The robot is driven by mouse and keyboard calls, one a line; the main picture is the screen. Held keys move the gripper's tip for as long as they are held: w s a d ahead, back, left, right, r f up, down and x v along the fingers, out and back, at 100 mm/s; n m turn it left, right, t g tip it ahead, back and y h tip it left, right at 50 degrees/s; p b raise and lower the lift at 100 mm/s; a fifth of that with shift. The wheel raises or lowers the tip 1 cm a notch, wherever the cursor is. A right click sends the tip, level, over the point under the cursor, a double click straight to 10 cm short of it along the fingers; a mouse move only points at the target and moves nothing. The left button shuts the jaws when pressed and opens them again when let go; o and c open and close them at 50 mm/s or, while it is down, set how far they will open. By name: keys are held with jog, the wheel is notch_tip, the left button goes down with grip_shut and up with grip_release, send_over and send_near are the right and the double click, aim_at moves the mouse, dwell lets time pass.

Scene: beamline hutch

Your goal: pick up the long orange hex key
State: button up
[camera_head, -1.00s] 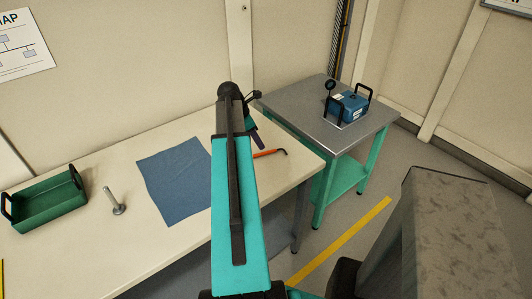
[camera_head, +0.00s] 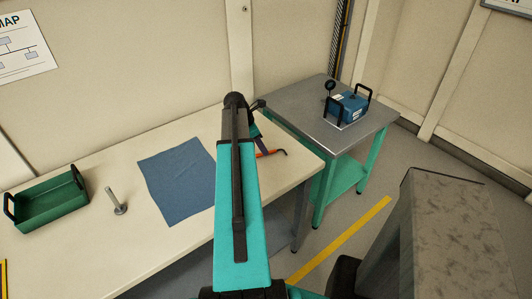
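The orange hex key (camera_head: 275,153) lies on the cream table near its right end, its bent dark tip pointing right. Its left part is hidden behind my arm and gripper. My gripper (camera_head: 264,148) is just beyond my teal arm, low over the table at the hex key's left part. A dark purplish finger shows close to the key. I cannot tell whether the fingers touch it or how far apart they are.
A blue cloth (camera_head: 178,180) lies left of my arm. Farther left are a metal post with a round base (camera_head: 117,203) and a green tray with black handles (camera_head: 47,204). A grey-topped side table (camera_head: 300,112) holds a blue case (camera_head: 349,106).

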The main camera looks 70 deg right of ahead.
jog(key=shift+x, duration=1.25)
jog(key=shift+c, duration=0.3)
grip_shut()
